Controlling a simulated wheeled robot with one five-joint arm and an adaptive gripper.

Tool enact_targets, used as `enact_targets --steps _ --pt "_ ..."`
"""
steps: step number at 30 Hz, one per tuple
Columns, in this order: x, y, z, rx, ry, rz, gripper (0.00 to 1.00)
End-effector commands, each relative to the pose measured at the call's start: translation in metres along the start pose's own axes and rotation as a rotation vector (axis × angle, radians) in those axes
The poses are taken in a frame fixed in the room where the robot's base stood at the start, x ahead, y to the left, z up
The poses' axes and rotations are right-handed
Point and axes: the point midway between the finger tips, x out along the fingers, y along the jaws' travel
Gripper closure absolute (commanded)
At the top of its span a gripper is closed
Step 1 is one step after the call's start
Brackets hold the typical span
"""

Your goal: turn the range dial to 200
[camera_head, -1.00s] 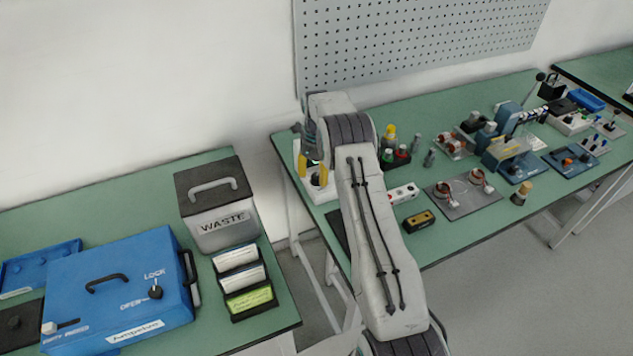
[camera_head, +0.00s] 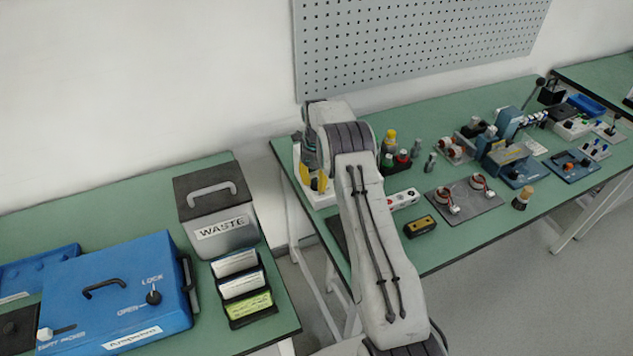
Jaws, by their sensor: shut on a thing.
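A white instrument (camera_head: 323,199) stands at the left end of the right-hand green bench, partly hidden behind my arm. My gripper (camera_head: 312,184), with yellow fingers, points down at its top. The fingers are shut around a small dark knob there, which appears to be the range dial. The knob is mostly covered by the fingers. The dial's markings and the number it points to are too small and too hidden to read.
A grey WASTE bin (camera_head: 217,213), a blue box (camera_head: 115,290) and a card rack (camera_head: 245,290) stand on the left bench. Bottles (camera_head: 389,145), a socket strip (camera_head: 404,198) and a yellow-black block (camera_head: 420,226) lie right of my arm. A pegboard (camera_head: 420,40) hangs behind.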

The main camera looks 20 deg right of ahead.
Motion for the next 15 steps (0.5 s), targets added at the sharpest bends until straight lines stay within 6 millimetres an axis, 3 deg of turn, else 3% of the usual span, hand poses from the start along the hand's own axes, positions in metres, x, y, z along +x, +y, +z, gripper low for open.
enact_targets --steps 2,3,9,15 --pt "0.0003 0.0001 -0.0001 0.000 0.000 0.000 0.89" --pt "0.0003 0.0001 -0.0001 0.000 0.000 0.000 0.64" --pt "0.0004 0.0001 -0.0002 0.000 0.001 0.001 0.46" --pt "0.0003 0.0001 -0.0001 0.000 0.000 0.000 0.46"
